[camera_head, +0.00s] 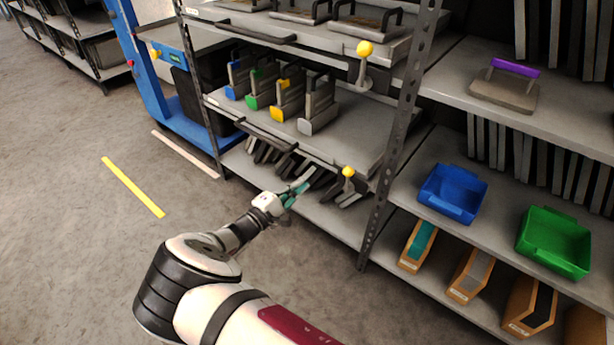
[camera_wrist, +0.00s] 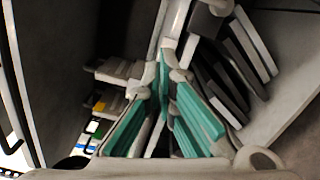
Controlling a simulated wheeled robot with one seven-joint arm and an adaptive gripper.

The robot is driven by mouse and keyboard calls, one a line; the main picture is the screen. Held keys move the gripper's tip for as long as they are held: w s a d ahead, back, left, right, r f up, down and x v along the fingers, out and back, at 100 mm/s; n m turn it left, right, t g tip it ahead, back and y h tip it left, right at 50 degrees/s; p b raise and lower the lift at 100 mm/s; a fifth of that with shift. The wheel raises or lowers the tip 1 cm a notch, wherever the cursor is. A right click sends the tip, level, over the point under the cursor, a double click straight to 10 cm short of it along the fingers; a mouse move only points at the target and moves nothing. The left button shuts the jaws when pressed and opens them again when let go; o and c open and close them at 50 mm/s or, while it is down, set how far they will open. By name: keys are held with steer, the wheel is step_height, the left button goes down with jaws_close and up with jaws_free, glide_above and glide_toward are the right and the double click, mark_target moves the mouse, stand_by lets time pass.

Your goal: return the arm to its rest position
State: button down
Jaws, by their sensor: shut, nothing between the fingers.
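My gripper (camera_head: 300,187) has teal finger pads and is in front of the lower part of the middle shelf unit, at the end of my outstretched arm. It also shows in the wrist view (camera_wrist: 166,62), where its fingertips come together with nothing seen between them. Dark and grey plates (camera_head: 272,157) lean in a row on the low shelf behind the gripper. In the wrist view, several grey plates (camera_wrist: 235,75) stand to the right of the fingers. The gripper hides part of this low shelf, and I cannot tell whether it touches anything there.
A shelf above holds handled blocks with blue, green, yellow and grey fronts (camera_head: 287,98). Yellow knobs (camera_head: 365,48) stick out nearby. A dark upright post (camera_head: 392,150) stands right of the gripper. A blue bin (camera_head: 452,192) and green bin (camera_head: 553,240) sit beyond. Open floor (camera_head: 70,220) lies left.

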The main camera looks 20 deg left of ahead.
steer(key=shift+s+a, duration=0.1)
steer(key=shift+s, duration=0.2)
